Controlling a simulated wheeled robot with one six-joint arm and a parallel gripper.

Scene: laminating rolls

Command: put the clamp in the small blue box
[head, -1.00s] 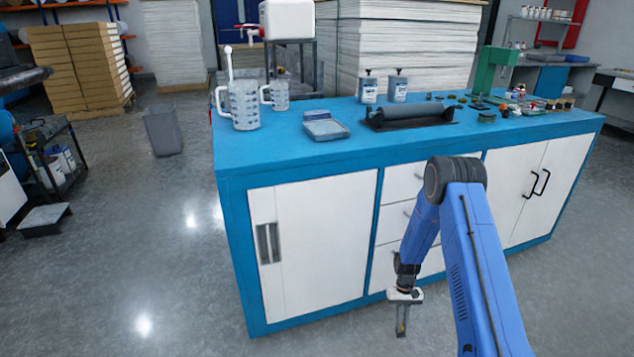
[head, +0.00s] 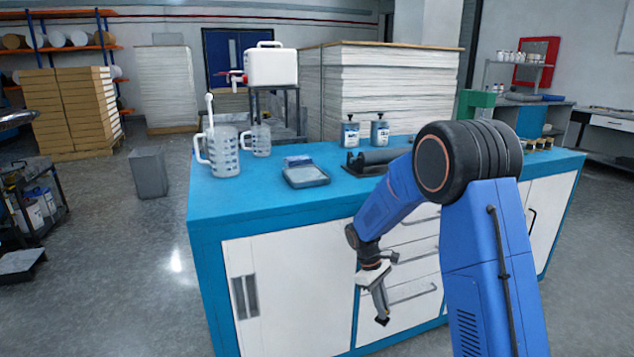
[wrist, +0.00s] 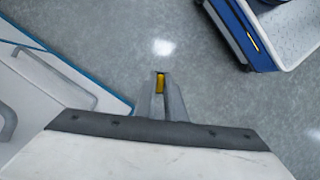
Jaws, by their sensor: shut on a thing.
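My gripper (head: 380,308) hangs in front of the white bench doors, below the worktop, pointing down. In the wrist view its two fingers (wrist: 160,92) are closed on a small yellow piece (wrist: 160,82), likely the clamp; only a bit of it shows. The clamp cannot be made out in the head view. I cannot surely pick out the small blue box.
The blue bench (head: 250,213) carries two measuring jugs (head: 223,152) at left, two pump bottles (head: 350,134) and a black roller (head: 375,160). My arm hides much of the bench's right part. A grey bin (head: 149,172) stands on clear floor at left.

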